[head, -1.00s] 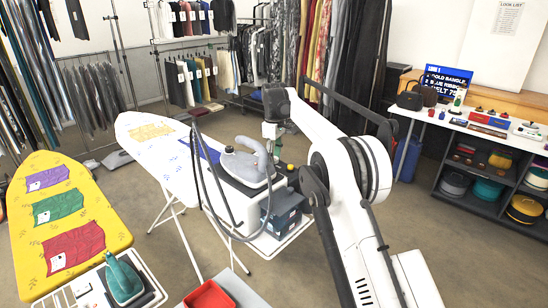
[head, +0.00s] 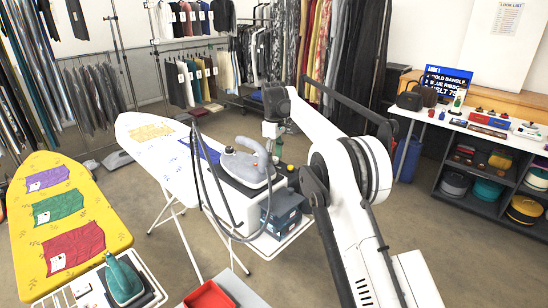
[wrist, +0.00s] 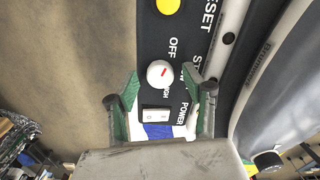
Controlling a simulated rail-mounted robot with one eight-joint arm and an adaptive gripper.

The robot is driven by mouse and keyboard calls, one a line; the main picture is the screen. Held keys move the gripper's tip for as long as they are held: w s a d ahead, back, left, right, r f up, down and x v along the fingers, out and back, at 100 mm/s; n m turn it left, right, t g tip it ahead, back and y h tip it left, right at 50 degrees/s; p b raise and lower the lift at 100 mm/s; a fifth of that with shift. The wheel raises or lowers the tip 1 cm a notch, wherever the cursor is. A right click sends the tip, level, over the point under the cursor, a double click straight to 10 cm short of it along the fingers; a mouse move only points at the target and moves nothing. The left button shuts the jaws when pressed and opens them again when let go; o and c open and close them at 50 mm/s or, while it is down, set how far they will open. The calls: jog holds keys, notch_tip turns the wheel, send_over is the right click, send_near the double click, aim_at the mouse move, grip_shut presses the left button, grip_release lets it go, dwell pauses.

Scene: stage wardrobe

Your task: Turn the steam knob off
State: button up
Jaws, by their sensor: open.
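The steam knob (wrist: 160,74) is a round white knob with a short red mark, on a black control panel (wrist: 150,40) in the wrist view. "OFF" is printed above it, and a partly hidden label starting "ST" is to its right. I cannot tell which setting the mark points to. My gripper (wrist: 161,82) is open, its green-padded fingers on either side of the knob; contact cannot be told. In the head view my gripper (head: 274,132) is beside the grey iron (head: 245,165) on its station; the knob is hidden there.
A white rocker switch (wrist: 156,115) labelled POWER sits below the knob, between the fingers. A yellow button (wrist: 168,5) is above. A looping hose (head: 200,190) hangs beside the station. A white ironing board (head: 150,150) is to the left.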

aim_at(274, 158)
jog(key=shift+r, duration=3.55)
jog(key=shift+r, duration=0.1)
